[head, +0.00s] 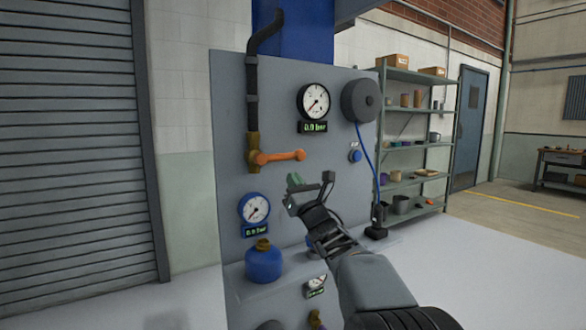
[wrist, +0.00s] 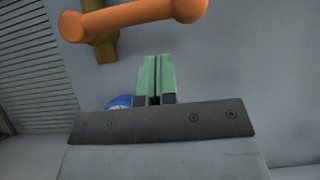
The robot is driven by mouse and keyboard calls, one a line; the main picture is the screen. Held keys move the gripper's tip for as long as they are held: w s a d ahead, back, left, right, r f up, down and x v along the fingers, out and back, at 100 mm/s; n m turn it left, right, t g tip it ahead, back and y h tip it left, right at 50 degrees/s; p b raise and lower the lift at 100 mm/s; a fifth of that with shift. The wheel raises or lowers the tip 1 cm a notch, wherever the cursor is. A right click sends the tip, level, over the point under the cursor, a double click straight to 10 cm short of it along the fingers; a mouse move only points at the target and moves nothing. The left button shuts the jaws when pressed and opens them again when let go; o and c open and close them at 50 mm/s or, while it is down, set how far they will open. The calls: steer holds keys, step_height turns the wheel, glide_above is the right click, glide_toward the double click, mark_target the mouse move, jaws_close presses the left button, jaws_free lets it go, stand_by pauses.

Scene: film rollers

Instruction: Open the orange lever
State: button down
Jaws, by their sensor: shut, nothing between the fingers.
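The orange lever (head: 282,156) sits on a brass valve (head: 253,152) on a black pipe on the grey panel. It points sideways to the right, crosswise to the upright pipe. In the wrist view the orange lever (wrist: 135,18) spans the top of the picture, with the brass valve (wrist: 102,45) behind its left end. My gripper (head: 294,182) is below the lever's free end, apart from it. Its green fingers (wrist: 155,78) are shut and empty, below the lever in the wrist view.
A black gauge (head: 314,102) reading 0.0 bar and a dark reel (head: 361,100) are above right on the panel. A blue gauge (head: 254,208) and a blue canister (head: 263,262) are below the valve.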

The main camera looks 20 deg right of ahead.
mark_target(282, 157)
steer(key=shift+w+r, duration=0.2)
steer(key=shift+r, duration=1.3)
steer(key=shift+s, duration=0.1)
